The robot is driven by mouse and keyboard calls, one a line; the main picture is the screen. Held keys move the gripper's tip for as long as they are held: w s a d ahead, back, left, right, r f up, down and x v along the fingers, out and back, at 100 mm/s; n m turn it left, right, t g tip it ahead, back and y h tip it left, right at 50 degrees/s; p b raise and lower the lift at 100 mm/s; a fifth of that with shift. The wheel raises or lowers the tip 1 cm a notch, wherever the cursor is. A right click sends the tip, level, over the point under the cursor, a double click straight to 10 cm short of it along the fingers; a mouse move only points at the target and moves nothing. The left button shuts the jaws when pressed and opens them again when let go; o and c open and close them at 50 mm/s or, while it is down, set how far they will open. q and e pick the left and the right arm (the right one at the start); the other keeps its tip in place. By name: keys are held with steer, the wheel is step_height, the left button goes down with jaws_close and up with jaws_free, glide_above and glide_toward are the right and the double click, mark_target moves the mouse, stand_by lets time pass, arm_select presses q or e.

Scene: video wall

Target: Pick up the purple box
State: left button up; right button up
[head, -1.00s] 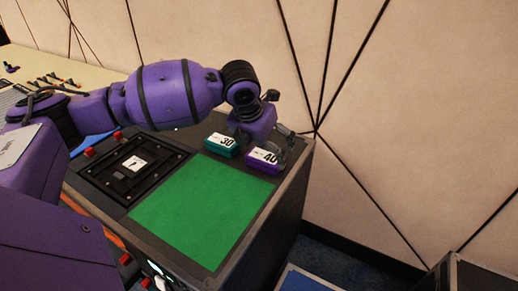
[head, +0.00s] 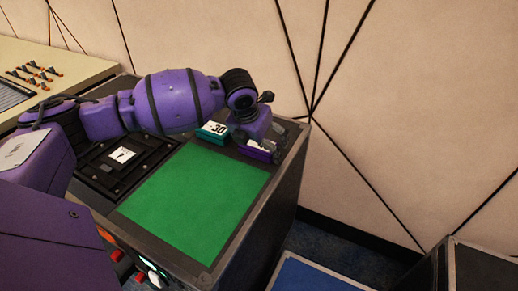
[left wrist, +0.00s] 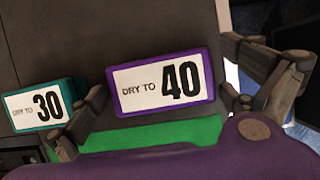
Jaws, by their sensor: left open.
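The purple box (left wrist: 163,86) has a white label reading "DRY TO 40". In the left wrist view it lies between the two fingers of my left gripper (left wrist: 172,103), which is open. In the head view the purple box (head: 256,152) is mostly hidden under the gripper (head: 262,143), at the far right end of the dark console top. I cannot tell whether the fingers touch it. My right gripper is not in view.
A teal box (head: 213,129) labelled "30" stands just left of the purple box; it also shows in the left wrist view (left wrist: 42,106), close beside a finger. A green panel (head: 195,195) lies bare in front. The wall (head: 410,110) rises behind.

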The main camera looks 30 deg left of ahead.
arm_select(q)
steer(key=shift+r, duration=0.1)
steer(key=c, duration=1.1)
steer(key=shift+c, duration=0.4)
steer(key=shift+r, duration=0.15)
